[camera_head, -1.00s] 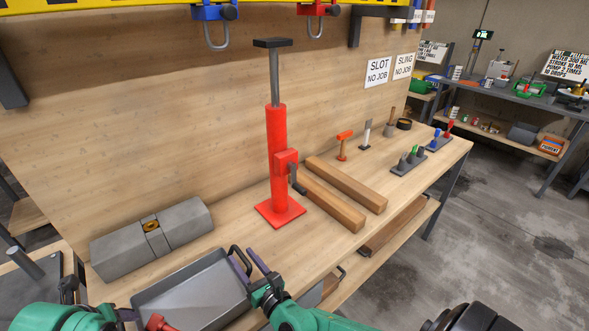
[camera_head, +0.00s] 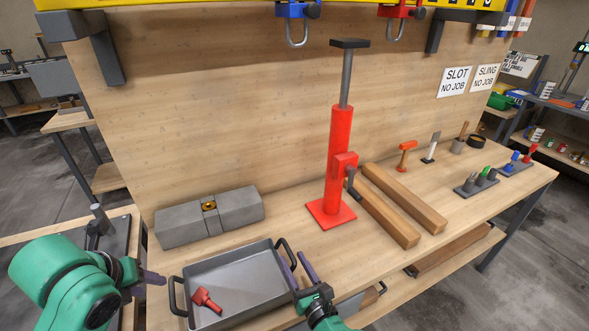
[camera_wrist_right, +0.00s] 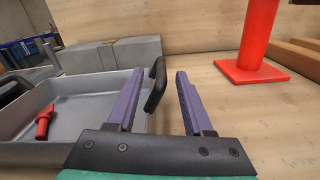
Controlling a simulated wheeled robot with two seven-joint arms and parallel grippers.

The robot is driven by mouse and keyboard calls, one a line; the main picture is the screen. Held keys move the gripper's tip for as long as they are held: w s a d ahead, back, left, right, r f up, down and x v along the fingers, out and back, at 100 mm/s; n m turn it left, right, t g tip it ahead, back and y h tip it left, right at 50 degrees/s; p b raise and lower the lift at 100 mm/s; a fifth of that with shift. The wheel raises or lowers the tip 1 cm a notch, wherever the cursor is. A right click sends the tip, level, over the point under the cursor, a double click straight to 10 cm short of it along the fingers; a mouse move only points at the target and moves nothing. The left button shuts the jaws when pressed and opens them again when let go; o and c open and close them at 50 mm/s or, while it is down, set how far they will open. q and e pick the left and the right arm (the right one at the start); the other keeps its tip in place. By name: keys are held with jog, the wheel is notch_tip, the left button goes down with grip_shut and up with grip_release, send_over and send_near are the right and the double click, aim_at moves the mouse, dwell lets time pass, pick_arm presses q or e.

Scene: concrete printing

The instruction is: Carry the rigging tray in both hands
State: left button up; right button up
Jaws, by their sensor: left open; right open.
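The grey rigging tray (camera_head: 262,262) lies on the bench with a black handle at each end and a red shackle-like piece (camera_head: 206,300) inside. My right gripper (camera_head: 296,268) is open at the tray's right handle (camera_head: 284,250). In the right wrist view, this handle (camera_wrist_right: 155,86) appears between the two purple fingers of the right gripper (camera_wrist_right: 160,78), with gaps on both sides. My left gripper (camera_head: 153,278) is open, to the left of the tray's left handle (camera_head: 174,297) and apart from it. Its fingers overlap in the picture.
A grey block with a brass centre (camera_head: 210,218) stands behind the tray. A red jack (camera_head: 340,160) and two wooden beams (camera_head: 390,208) are to the right. Hand tools stand farther right. A yellow beam with hooks (camera_head: 250,4) hangs above. A second table is at the left.

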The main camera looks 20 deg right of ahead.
jog(key=s, duration=0.9)
jog(key=shift+s+d, duration=0.15)
jog(key=shift+d, duration=0.2)
